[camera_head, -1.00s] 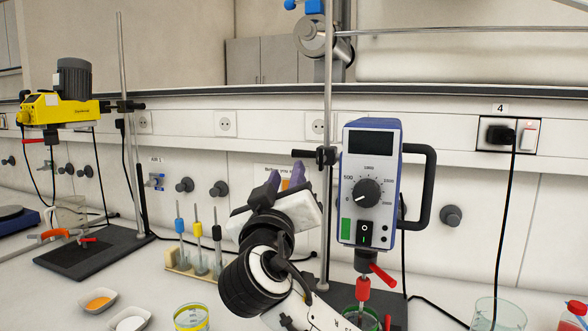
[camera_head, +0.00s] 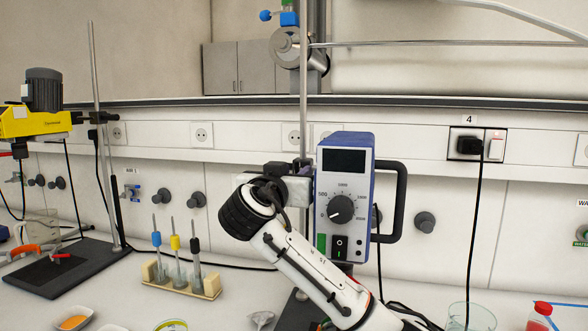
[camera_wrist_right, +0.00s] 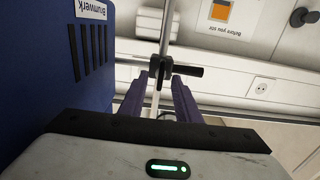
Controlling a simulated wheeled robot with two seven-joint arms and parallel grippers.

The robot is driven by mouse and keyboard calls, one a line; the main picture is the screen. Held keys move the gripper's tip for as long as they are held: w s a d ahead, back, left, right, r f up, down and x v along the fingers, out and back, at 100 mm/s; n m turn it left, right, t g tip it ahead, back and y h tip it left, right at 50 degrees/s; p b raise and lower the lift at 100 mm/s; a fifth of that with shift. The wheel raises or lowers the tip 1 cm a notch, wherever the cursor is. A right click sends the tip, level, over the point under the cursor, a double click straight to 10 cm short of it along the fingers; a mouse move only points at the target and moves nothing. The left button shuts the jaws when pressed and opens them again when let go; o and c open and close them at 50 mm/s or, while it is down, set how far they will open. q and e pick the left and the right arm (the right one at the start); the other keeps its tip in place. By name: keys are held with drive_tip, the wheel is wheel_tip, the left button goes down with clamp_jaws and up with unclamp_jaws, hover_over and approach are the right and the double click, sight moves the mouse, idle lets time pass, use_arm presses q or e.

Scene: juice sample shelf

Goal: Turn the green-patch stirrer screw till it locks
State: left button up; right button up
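The green-patch stirrer (camera_head: 345,190) is a blue and white unit with a dial and a green patch, mounted beside an upright rod. Its screw (camera_wrist_right: 187,70) is a black bar on the black clamp at the rod, seen in the right wrist view. My right gripper (camera_wrist_right: 168,84) has two purple fingers, apart, with their tips just short of the clamp and screw. The gap between them looks empty; I cannot tell if a tip touches. In the head view, my right wrist stands left of the stirrer, and the fingers are mostly hidden. My left gripper is not in view.
A yellow stirrer (camera_head: 35,118) stands on another rod at the left. A wooden rack (camera_head: 182,285) with several coloured-top pieces is left of my arm. A glass beaker (camera_head: 470,317) stands at the lower right. A cable (camera_head: 476,220) hangs from the wall socket.

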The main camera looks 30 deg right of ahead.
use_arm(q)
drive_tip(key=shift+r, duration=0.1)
use_arm(e)
drive_tip(key=shift+w+d, duration=0.1)
drive_tip(key=shift+w, duration=0.05)
drive_tip(key=shift+c, duration=0.3)
clamp_jaws()
use_arm(q)
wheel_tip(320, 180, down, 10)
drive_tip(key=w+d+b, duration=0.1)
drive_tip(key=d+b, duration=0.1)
drive_tip(key=b, duration=1)
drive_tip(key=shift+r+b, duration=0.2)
drive_tip(key=shift+b, duration=0.1)
use_arm(e)
drive_tip(key=shift+s+d+f+m, duration=0.1)
drive_tip(key=shift+f+m, duration=0.05)
drive_tip(key=shift+m, duration=2.8)
drive_tip(key=shift+s+f+m, duration=0.1)
drive_tip(key=shift+m, duration=2.9)
drive_tip(key=shift+d+f+m, duration=0.1)
drive_tip(key=shift+f+m, duration=0.05)
drive_tip(key=shift+m, duration=2.8)
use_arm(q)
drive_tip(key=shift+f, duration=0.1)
